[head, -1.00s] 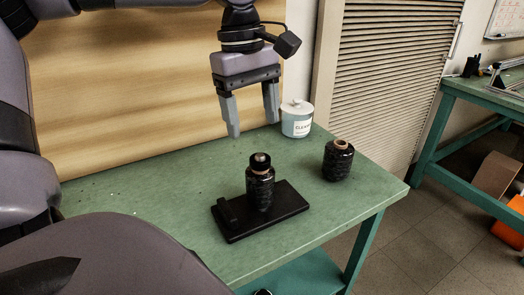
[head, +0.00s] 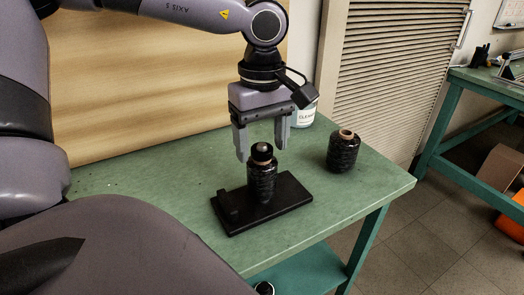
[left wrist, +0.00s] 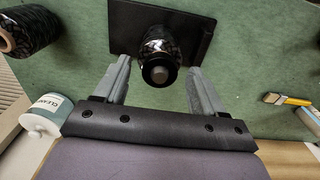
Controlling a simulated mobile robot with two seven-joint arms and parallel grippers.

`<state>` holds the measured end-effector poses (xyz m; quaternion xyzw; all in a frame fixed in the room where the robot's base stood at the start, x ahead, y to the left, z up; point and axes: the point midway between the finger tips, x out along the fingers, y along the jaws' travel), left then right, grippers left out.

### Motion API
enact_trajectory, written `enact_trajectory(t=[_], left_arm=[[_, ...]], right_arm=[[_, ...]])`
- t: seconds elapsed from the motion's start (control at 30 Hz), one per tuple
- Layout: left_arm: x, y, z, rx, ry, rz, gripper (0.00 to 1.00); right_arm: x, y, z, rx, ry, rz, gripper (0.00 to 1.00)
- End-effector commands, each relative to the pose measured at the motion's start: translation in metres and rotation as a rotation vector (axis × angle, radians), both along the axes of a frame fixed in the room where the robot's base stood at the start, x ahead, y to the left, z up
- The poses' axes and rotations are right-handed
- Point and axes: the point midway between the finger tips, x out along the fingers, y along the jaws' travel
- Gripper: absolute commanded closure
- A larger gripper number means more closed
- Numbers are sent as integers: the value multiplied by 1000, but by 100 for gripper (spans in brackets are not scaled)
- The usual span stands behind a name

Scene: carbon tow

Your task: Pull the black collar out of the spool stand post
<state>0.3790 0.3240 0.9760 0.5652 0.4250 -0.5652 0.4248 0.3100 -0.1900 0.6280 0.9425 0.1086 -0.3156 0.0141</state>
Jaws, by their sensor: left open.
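The black collar (head: 261,151) sits on top of the spool stand post, above a black tow spool (head: 262,183). The spool stands upright on the black stand base (head: 290,193) on the green table. In the left wrist view the collar (left wrist: 158,72) shows as a dark ring around the grey post tip. My left gripper (head: 263,156) is open, pointing down, with its fingers either side of the collar in the head view. In the left wrist view its fingers (left wrist: 158,75) also flank the collar, with gaps on both sides. My right gripper is not in view.
A second black spool (head: 344,152) stands on the table (head: 370,190) to the right. A white cleaner tub (head: 303,115) is behind the gripper, partly hidden. A yellow-handled brush (left wrist: 288,99) lies at the right of the left wrist view.

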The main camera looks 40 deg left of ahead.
Motion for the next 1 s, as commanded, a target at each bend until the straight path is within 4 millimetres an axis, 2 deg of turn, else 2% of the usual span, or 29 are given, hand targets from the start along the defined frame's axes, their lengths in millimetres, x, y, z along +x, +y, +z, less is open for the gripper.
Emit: enact_trajectory(t=[0.07,0.1,0.27,0.3,0.57,0.73,0.87,1.0], left_arm=[[0,0,0,0,0,0,30],[0,0,0,0,0,0,37],[0,0,0,0,0,0,89],[0,0,0,0,0,0,93],[0,0,2,-1,-2,0,93],[1,0,11,0,-4,1,93],[1,0,28,-1,-6,1,93],[1,0,58,1,-8,1,93]], right_arm=[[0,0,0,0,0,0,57],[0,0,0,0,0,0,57],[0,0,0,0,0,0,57],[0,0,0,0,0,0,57],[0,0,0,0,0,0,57],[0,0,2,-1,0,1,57],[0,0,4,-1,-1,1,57],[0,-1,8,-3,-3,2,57]])
